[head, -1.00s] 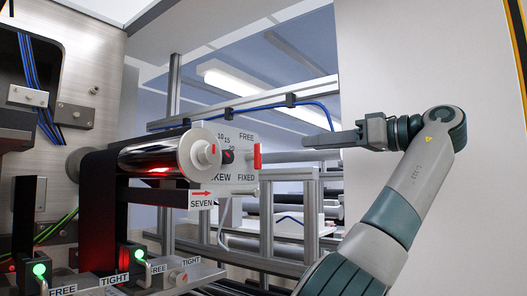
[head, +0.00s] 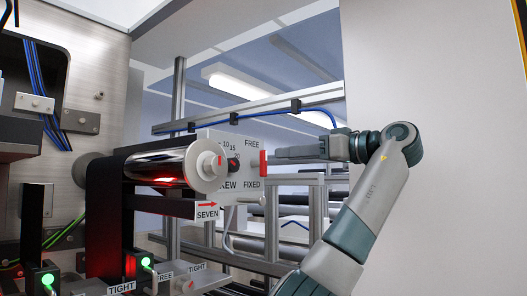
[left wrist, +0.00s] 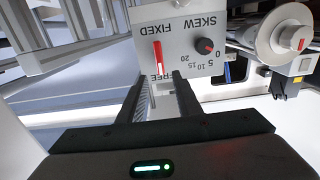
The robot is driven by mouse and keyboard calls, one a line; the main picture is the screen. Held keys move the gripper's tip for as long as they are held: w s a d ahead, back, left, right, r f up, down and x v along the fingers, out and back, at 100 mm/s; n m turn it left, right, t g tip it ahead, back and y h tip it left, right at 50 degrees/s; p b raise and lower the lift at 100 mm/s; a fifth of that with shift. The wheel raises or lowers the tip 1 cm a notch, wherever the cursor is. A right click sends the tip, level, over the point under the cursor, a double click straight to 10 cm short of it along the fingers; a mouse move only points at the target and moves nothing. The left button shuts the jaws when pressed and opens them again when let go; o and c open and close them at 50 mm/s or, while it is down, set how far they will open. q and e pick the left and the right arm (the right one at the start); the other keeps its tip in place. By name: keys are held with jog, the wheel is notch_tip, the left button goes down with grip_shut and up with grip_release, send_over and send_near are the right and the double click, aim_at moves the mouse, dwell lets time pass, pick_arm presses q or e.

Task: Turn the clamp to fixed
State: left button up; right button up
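The clamp lever is a red bar on a white panel (head: 225,141) marked FREE above and FIXED below. In the head view the lever (head: 263,164) stands upright at the panel's right edge, between the two words. My left gripper (head: 277,153) is just right of the lever, level with its upper part. In the left wrist view the panel appears upside down, with the lever (left wrist: 157,55) beyond the fingertips. My left gripper (left wrist: 159,79) is open there, and its fingers are apart with nothing held between them. Contact with the lever cannot be told. My right gripper is not in view.
A shiny roller (head: 155,166) with a white end hub (head: 208,166) stands left of the panel. A SEVEN arrow sign (head: 207,209) hangs below. Metal framing (head: 319,215) stands behind.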

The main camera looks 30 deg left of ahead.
aim_at(266, 156)
pick_arm(q)
jog(key=a+p, duration=0.1)
jog(key=a, duration=0.1)
jog(key=a+p, duration=0.1)
jog(key=a, duration=0.2)
jog(key=a+p, duration=0.1)
jog(key=a, duration=0.2)
jog(key=shift+w+a+r, duration=0.1)
jog(key=shift+w, duration=0.15)
jog(key=shift+a+p, duration=0.3)
jog(key=shift+a, duration=0.1)
jog(key=shift+c, duration=0.7)
grip_shut()
